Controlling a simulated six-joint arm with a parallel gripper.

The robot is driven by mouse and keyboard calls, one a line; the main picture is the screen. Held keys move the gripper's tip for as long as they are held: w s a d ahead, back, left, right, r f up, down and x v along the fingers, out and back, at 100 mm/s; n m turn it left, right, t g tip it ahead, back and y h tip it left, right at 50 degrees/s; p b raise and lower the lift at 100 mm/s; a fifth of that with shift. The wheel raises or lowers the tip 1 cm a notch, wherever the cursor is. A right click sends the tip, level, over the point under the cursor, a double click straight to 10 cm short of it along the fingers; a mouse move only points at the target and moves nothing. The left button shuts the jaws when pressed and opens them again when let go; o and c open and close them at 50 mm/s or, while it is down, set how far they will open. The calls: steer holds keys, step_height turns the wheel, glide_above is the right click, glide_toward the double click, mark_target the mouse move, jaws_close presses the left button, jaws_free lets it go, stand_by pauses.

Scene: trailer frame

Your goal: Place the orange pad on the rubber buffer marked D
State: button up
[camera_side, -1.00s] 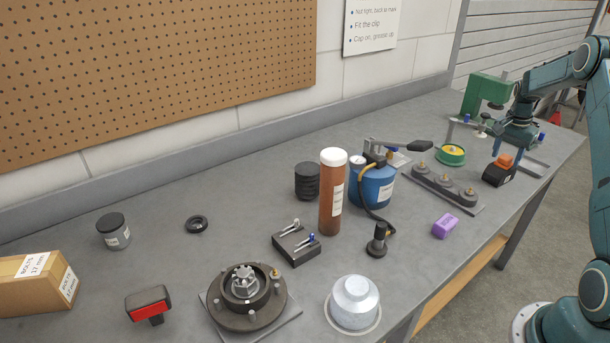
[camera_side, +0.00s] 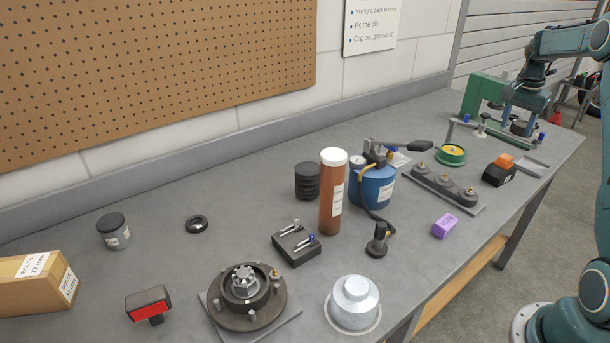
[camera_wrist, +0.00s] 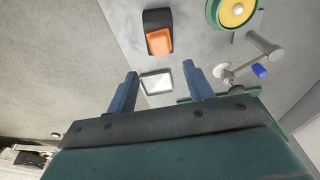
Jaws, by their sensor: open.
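An orange pad (camera_side: 504,160) sits on top of a black block (camera_side: 496,176) toward the right end of the bench. The wrist view also shows the orange pad (camera_wrist: 159,41) on the block, beyond my fingertips.
A green press (camera_side: 480,95) stands at the back right. A green ring with a yellow centre (camera_side: 452,154) and a shallow metal tray (camera_side: 532,165) flank the pad's block. A purple block (camera_side: 445,225) and a blue canister (camera_side: 374,189) stand farther left.

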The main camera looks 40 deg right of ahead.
steer(key=shift+a+r, duration=0.15)
steer(key=shift+r, duration=0.65)
steer(key=a+r+n+t, duration=0.1)
steer(key=a+r+n, duration=0.4)
steer(key=a, duration=0.8)
steer(key=a+r+n+t, duration=0.25)
steer(key=a+r, duration=0.55)
steer(key=a, duration=0.6)
steer(key=s+a+f+n+t+y, duration=0.1)
steer(key=s+a+f+n, duration=0.1)
steer(key=s+a+n, duration=0.3)
steer(key=s+a+f+n+t, duration=0.1)
steer(key=s+a+n, duration=0.4)
steer(key=s+a, duration=0.6)
steer(key=a+f, duration=0.1)
steer(key=a, duration=0.3)
steer(key=shift+f+y, duration=0.15)
steer(key=shift+y, duration=0.25)
